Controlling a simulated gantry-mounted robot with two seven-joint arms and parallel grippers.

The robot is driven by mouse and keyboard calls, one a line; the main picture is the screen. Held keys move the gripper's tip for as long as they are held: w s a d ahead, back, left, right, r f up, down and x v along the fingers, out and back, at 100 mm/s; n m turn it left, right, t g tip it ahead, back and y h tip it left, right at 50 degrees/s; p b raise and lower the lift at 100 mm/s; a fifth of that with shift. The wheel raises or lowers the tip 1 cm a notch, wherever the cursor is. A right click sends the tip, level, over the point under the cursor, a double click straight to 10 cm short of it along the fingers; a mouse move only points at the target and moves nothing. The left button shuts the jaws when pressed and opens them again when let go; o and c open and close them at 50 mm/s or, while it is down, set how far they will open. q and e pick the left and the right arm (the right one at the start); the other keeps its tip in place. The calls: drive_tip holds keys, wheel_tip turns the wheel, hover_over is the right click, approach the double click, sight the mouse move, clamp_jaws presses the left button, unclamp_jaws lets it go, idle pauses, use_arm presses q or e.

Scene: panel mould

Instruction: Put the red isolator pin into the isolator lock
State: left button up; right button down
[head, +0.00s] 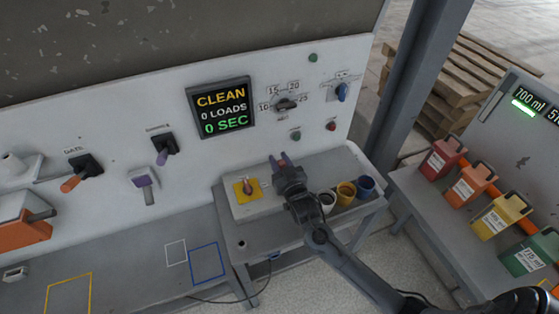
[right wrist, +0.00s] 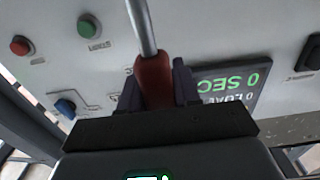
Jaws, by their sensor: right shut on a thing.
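The red isolator pin (right wrist: 153,80) is between the fingers of my right gripper (right wrist: 158,88) in the right wrist view. Its red grip is clasped, and its grey metal shaft points away from the gripper. In the head view my right gripper (head: 282,162) is above the small side bench, and the pin is hard to make out there. A yellow square plate (head: 239,199) with a reddish upright piece at its middle sits on a pale box, left of the gripper. It looks like the isolator lock, apart from the gripper. My left gripper is not in view.
Three cups (head: 346,193) stand on the bench, right of my right arm. A white panel with switches, knobs and a display (head: 221,107) rises behind. Coloured containers (head: 443,157) line the right-hand bench. The front left of the side bench is mostly clear.

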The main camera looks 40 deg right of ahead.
idle(0.9)
drive_tip(key=shift+f, duration=0.35)
idle(0.3)
drive_tip(key=shift+f+b, duration=0.5)
drive_tip(key=shift+f, duration=0.35)
drive_tip(key=shift+f+b, duration=0.55)
drive_tip(key=shift+f, duration=0.35)
drive_tip(key=shift+f+b, duration=0.45)
drive_tip(key=shift+f, duration=0.25)
drive_tip(key=c, duration=0.7)
unclamp_jaws()
drive_tip(key=shift+s, duration=0.15)
